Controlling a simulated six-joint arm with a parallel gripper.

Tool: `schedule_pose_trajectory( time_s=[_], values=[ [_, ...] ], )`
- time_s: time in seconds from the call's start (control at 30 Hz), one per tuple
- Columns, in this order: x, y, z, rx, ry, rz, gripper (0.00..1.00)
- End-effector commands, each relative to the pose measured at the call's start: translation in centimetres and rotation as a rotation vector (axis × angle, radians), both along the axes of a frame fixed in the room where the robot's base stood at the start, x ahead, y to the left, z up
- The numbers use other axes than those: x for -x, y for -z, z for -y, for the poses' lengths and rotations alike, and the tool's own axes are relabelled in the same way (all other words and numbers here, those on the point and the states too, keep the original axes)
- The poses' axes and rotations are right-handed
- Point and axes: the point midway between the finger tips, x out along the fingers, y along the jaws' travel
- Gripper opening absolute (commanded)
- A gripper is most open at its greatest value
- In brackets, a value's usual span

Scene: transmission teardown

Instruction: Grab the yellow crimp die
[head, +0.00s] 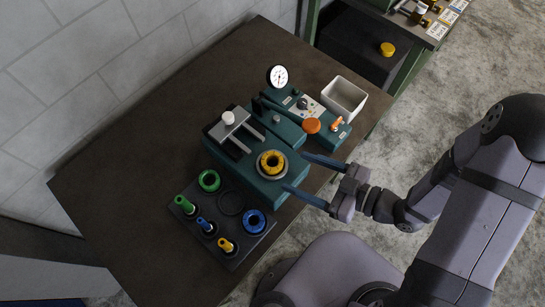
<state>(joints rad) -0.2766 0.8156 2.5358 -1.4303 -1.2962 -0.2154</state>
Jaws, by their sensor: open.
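The yellow crimp die (271,162) is a yellow ring with a dark centre. It sits in a round light seat on top of the teal machine (259,184). My gripper (294,171) comes in from the right with its two long blue-grey fingers spread wide. The fingertips are just right of the die, one toward the back and one toward the front. Nothing shows between the fingers. I cannot tell the height of the fingertips above the machine from this view.
A dark rack (232,262) in front holds a green ring (209,180), a blue ring (254,222), and green, blue and yellow pegs; one ring slot is empty. A dial gauge (278,77), an orange knob (312,125) and a white bin (344,98) stand behind. The left tabletop (130,165) is clear.

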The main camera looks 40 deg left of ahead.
Motion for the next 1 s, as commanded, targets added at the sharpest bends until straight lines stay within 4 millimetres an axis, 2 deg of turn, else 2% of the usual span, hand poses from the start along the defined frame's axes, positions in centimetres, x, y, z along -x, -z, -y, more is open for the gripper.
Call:
schedule_pose_trajectory(
  time_s=[0.13,0.47,0.8,1.0],
  values=[
    [0.2,0.2,-0.9,0.002,-0.003,0.002,0.67],
    [0.4,0.4,-1.8,0.002,-0.003,0.002,0.67],
    [1.0,1.2,-5.1,0.002,-0.002,0.001,0.67],
    [1.1,1.6,-6.0,0.003,0.0,0.002,0.67]
  ],
)
